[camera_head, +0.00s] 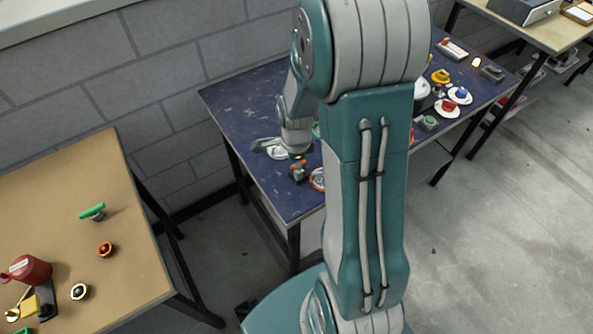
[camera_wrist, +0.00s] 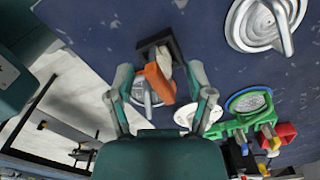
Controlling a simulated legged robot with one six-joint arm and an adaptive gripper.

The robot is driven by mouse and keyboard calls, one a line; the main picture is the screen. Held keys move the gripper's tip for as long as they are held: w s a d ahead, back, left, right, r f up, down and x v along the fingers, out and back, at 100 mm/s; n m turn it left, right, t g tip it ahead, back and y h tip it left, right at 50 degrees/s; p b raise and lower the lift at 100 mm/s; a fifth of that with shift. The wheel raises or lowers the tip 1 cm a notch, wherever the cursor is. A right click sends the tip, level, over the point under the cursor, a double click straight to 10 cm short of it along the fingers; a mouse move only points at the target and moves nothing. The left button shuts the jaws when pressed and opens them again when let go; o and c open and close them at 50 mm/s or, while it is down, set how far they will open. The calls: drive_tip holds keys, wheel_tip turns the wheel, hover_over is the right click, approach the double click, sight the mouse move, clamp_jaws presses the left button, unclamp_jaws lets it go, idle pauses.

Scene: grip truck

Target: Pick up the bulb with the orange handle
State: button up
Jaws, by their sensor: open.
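An orange handle (camera_wrist: 157,82) shows between my gripper's fingers in the wrist view, beside a black block-shaped part (camera_wrist: 157,45) and a pale piece. Grey metal shows under and beside the orange part; I cannot tell how these pieces join. My gripper (camera_wrist: 159,74) is open, with one finger on each side of the orange handle and visible gaps to both. In the head view a small orange and dark thing (camera_head: 298,172) lies on the blue table just below my wrist. My arm hides part of that table.
The blue table (camera_head: 245,100) holds a large round grey metal piece (camera_wrist: 262,22), a green valve handle (camera_wrist: 238,127) and a red block (camera_wrist: 285,134) near the gripper. A white disc (camera_wrist: 186,116) lies close to the right finger. A tan table (camera_head: 70,190) stands at left.

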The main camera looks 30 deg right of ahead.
drive_tip(key=shift+d+f, duration=0.35)
drive_tip(key=shift+f, duration=0.55)
drive_tip(key=shift+a, duration=0.2)
clamp_jaws()
drive_tip(key=shift+r, duration=0.15)
